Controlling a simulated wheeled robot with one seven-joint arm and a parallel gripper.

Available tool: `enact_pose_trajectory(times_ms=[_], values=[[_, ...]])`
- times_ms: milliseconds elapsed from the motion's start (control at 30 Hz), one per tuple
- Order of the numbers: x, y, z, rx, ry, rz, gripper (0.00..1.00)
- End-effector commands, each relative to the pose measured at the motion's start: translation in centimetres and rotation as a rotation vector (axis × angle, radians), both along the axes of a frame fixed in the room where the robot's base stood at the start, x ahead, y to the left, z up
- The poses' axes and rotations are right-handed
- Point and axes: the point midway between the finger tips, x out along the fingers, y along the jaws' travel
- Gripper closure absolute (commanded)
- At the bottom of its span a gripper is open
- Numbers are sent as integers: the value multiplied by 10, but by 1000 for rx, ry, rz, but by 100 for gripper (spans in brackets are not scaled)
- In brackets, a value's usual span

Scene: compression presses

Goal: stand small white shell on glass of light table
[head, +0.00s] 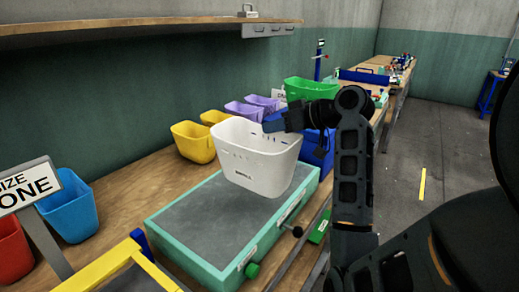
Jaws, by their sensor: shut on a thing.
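The small white shell (252,172) is an open-topped, tapered white bin with dark lettering on its front. It is upright, over the right far part of the light table. The light table is a low teal-framed box with a grey glass top (205,228). My gripper (272,127) is shut on the white shell at its upper right rim. My arm reaches in from the right. I cannot tell for sure whether the shell's base touches the glass or hangs just above it. The fingertips are partly hidden by the rim.
Yellow bins (192,142), purple bins (262,103), a green bin (310,90) and a blue bin (318,148) stand behind the shell. A blue bin (70,207) and a red bin (12,248) stand left, near a sign (30,187). A yellow frame (98,262) is in front. The glass's near left is clear.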

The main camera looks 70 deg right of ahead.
Motion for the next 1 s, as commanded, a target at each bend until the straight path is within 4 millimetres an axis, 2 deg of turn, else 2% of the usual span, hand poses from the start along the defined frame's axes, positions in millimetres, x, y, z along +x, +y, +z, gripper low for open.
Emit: enact_pose_trajectory(times_ms=[100, 233, 367, 633, 1000], values=[[17, 10, -11, 2, 1, 3, 100], [26, 14, -17, 1, 1, 1, 100], [28, 15, -23, 1, 1, 0, 100], [27, 15, -57, 2, 1, -1, 100], [27, 15, -62, 0, -1, 0, 100]])
